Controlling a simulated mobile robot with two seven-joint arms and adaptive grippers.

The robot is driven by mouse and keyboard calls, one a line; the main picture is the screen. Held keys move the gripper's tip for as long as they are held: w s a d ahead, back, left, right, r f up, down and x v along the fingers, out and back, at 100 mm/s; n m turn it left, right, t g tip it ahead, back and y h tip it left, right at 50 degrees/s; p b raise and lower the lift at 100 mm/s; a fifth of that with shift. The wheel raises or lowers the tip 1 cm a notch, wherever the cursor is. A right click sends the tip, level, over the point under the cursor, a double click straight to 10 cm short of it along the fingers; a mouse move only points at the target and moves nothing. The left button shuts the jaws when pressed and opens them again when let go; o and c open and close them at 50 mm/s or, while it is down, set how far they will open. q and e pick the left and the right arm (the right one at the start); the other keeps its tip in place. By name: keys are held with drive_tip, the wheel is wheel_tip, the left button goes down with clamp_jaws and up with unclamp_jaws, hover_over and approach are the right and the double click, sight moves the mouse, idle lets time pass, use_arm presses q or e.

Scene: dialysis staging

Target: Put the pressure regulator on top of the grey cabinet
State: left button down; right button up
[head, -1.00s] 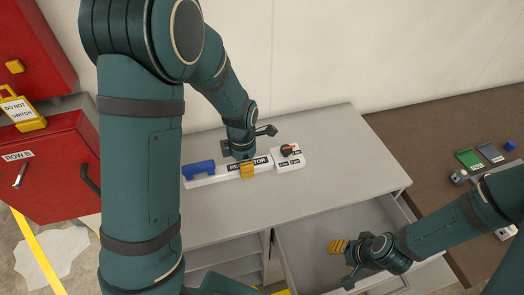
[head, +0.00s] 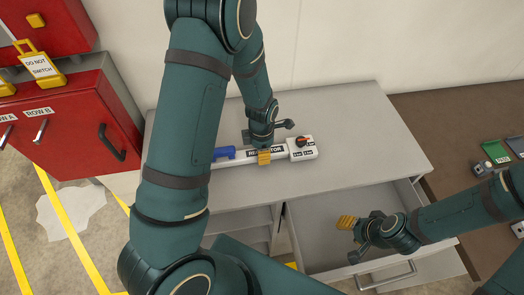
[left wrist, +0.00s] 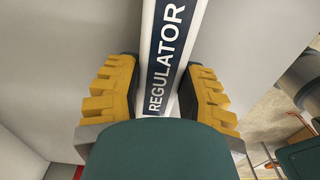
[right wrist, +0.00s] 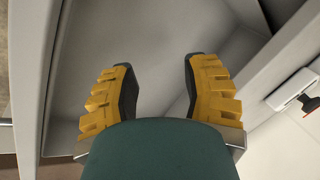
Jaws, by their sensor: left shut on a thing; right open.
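The pressure regulator is a white bar labelled REGULATOR with a blue end (head: 224,153) and a white box with a red and black knob (head: 302,148). It lies level at the top of the grey cabinet (head: 372,125); I cannot tell whether it touches. My left gripper (head: 264,157) is shut on the bar, one finger on each side in the left wrist view (left wrist: 165,85). My left arm hides part of the blue end. My right gripper (head: 347,222) is open and empty over the cabinet's open drawer (head: 310,245). The right wrist view shows its parted fingers (right wrist: 158,85).
A red cabinet (head: 75,130) with a yellow DO NOT SWITCH tag (head: 40,68) stands at the left. A brown surface with a green item (head: 495,152) and other small things is at the right. The right part of the cabinet top is clear.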

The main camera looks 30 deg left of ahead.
use_arm(q)
drive_tip(key=shift+f, duration=0.15)
drive_tip(key=c, duration=0.6)
unclamp_jaws()
wheel_tip(320, 180, up, 12)
drive_tip(key=shift+r+p, duration=0.15)
drive_tip(key=shift+p, duration=0.5)
